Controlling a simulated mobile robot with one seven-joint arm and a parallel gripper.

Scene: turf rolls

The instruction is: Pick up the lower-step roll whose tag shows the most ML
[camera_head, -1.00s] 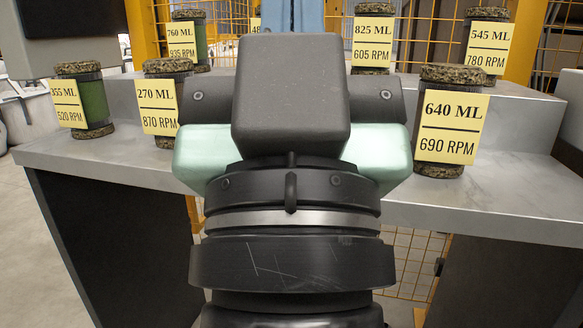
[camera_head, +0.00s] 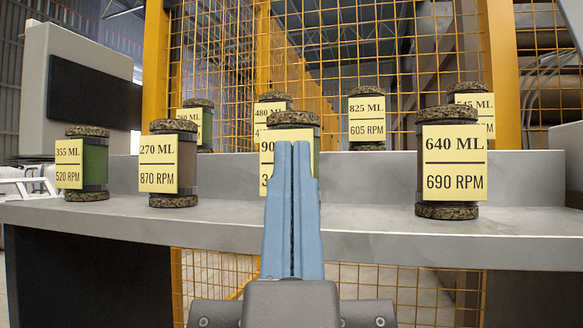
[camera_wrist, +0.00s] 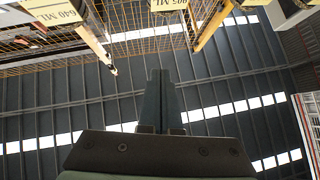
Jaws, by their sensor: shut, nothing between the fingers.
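Several turf rolls with cork-like ends and yellow tags stand on the lower step: 355 ML (camera_head: 95,160), 270 ML (camera_head: 187,165), a middle roll (camera_head: 294,118) and 640 ML (camera_head: 448,113). The middle roll's tag (camera_head: 266,160) is partly hidden by my fingers; its ML figure starts with 90. In the wrist view a cut-off tag (camera_wrist: 168,4) seems to read 905 ML, and the 640 ML tag (camera_wrist: 52,16) shows at top left. My gripper (camera_head: 293,144) is shut and empty, its blue fingers pointing up in front of the middle roll. It also shows in the wrist view (camera_wrist: 161,75).
On the upper step stand rolls tagged 480 ML (camera_head: 268,112), 825 ML (camera_head: 367,116), 545 ML (camera_head: 485,114) and a partly hidden one (camera_head: 198,126). The grey lower step (camera_head: 370,218) is bare between the middle and 640 ML rolls. Yellow mesh fencing (camera_head: 400,50) stands behind.

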